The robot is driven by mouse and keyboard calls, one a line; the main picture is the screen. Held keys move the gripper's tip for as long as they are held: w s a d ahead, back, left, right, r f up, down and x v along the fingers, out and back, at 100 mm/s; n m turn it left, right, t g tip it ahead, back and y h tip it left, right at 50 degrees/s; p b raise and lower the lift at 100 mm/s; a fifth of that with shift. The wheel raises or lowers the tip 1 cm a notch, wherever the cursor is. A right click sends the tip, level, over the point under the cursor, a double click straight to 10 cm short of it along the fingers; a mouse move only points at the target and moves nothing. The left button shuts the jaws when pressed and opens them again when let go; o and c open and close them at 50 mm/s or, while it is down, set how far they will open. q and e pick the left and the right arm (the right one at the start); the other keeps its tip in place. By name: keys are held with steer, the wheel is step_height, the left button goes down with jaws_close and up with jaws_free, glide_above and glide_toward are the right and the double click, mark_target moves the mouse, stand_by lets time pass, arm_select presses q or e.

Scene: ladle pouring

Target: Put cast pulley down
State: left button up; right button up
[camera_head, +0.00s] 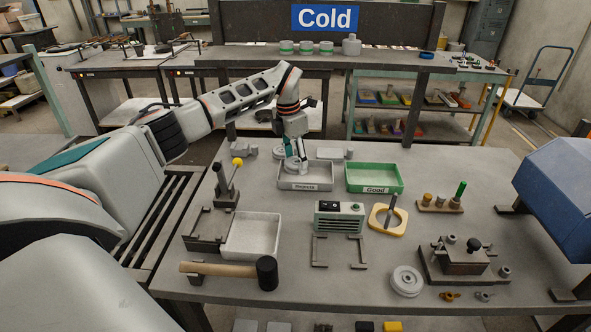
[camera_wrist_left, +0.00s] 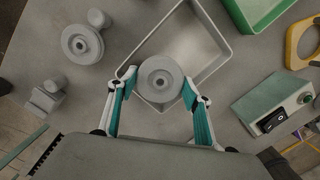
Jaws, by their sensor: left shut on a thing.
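My left gripper (camera_head: 296,158) is over the grey tray (camera_head: 305,184), which has a small label on its front. It is shut on a grey cast pulley (camera_wrist_left: 160,79), a round disc with a hub and centre hole. In the left wrist view the fingers (camera_wrist_left: 162,88) grip the pulley on both sides. The pulley is over the near part of the tray (camera_wrist_left: 207,32); I cannot tell whether it touches the tray floor. A green tray (camera_head: 374,178) labelled Good stands to the right. My right gripper is not in view.
Another grey pulley (camera_head: 407,281) lies at the table's front right. A fixture (camera_head: 463,262) is at right.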

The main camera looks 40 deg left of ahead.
mark_target(295, 163)
arm_select(q)
steer(key=shift+f, duration=1.75)
steer(key=o, duration=1.1)
steer(key=shift+f, duration=0.15)
steer(key=r, duration=0.4)
steer(key=s+r, duration=0.1)
steer(key=r, duration=0.7)
steer(key=shift+s+a+r, duration=0.15)
steer(key=shift+a, duration=0.1)
steer(key=shift+s, duration=0.1)
